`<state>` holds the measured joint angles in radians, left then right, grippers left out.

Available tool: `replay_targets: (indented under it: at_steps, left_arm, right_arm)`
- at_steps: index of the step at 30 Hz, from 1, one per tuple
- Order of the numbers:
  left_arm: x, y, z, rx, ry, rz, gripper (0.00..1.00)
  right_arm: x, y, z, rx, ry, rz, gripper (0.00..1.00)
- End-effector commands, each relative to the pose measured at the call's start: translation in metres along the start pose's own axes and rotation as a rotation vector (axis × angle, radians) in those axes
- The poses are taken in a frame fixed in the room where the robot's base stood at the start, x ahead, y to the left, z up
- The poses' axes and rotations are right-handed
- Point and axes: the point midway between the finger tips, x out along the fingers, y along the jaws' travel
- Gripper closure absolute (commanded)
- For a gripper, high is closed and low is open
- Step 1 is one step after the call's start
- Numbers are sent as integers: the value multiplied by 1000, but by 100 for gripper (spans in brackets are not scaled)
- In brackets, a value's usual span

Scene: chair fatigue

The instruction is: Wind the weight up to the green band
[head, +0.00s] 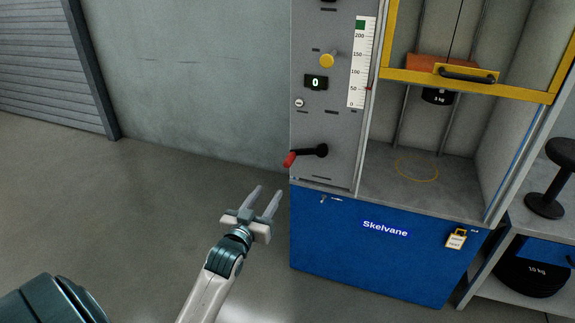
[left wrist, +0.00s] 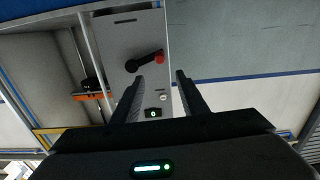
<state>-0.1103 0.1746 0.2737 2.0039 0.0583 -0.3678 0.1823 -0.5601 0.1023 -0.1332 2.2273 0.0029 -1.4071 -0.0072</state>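A crank with a black arm (head: 312,152) and red knob (head: 289,159) sits low on the grey panel; its knob points left. The red knob also shows in the left wrist view (left wrist: 160,57). The black weight (head: 437,97) hangs under an orange block (head: 428,62) inside the cabinet, above the floor. The scale (head: 357,75) has a green band (head: 360,25) at its top; a small red pointer (head: 368,88) stands near 50. My left gripper (head: 267,190) is open and empty, below and left of the knob, apart from it. My right gripper is not in view.
A yellow-framed guard (head: 470,84) with a black handle covers the upper cabinet opening. A tagged padlock (head: 457,238) hangs on the blue base. The floor to the left is clear.

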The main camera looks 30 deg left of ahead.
Motion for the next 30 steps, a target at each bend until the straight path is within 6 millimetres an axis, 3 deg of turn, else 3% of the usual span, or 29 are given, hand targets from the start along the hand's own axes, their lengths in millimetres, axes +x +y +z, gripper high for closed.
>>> replay_targets:
  at_steps: [11,30]
  left_arm:
    - [22,0,1,1,0,1,60]
    - [132,0,1,0,-1,0,60]
  right_arm:
    - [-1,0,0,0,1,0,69]
    - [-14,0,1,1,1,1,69]
